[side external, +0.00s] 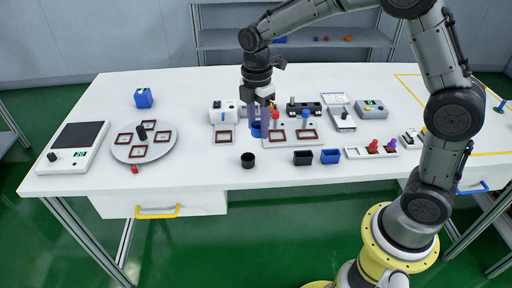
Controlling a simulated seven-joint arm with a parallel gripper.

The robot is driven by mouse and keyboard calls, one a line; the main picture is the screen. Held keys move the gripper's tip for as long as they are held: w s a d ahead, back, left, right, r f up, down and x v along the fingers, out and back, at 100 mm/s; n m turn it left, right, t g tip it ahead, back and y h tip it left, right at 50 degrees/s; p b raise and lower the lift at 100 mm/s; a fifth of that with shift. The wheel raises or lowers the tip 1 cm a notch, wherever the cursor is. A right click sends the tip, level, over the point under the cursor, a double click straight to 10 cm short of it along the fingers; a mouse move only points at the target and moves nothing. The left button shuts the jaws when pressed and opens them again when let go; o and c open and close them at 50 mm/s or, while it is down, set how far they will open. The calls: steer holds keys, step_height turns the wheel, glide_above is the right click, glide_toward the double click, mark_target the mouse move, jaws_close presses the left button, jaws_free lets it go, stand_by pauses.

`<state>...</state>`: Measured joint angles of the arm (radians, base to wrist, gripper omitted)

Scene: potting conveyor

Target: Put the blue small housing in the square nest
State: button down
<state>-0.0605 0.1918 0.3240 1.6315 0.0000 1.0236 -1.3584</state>
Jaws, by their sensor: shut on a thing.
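My gripper (260,118) points down over the middle of the table, above the fixture plates. It is shut on a small blue piece (257,130), which I take to be the blue small housing. The fingers partly hide it, and I cannot tell whether it is clear of the surface. Square dark-red frames that look like nests lie on a plate to the left (224,136) and on the plate to the right (306,134). More such frames are on the round grey turntable (166,150). I cannot tell which one is the square nest.
A black round cup (248,160), a black box (303,158) and a blue box (330,156) stand along the front. A blue block (144,98) stands at the back left. Small devices (370,108) crowd the right rear.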

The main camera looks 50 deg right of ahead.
steer(key=w+d+m, duration=0.2)
steer(key=w+m, duration=0.3)
steer(key=m, duration=0.8)
steer(key=s+d+r+m, duration=0.1)
steer(key=s+d+m, duration=0.35)
steer(key=d, duration=0.75)
steer(key=s+d+r+m, duration=0.1)
steer(key=s+d+m, duration=0.35)
steer(key=d, duration=0.75)
steer(key=shift+n, duration=0.8)
steer(key=w+d+f, duration=0.1)
steer(key=w, duration=0.1)
steer(key=w+d+f, duration=0.1)
steer(key=d, duration=0.1)
steer(key=w+d+f, duration=0.2)
steer(key=shift+w+d, duration=0.25)
steer(key=shift+w, duration=0.1)
steer(key=w+f, duration=0.1)
steer(key=w+d+f, duration=0.1)
steer(key=f, duration=0.1)
steer(key=w+d+f, duration=0.1)
steer(key=f, duration=0.1)
steer(key=shift+w+d, duration=0.2)
steer(key=shift+w, duration=0.05)
steer(key=shift+w+d+f, duration=0.1)
steer(key=shift+w+f, duration=0.05)
steer(key=shift+f, duration=0.8)
steer(key=shift+w+d+f, duration=0.1)
steer(key=shift+f, duration=0.8)
steer(key=shift+f, duration=0.15)
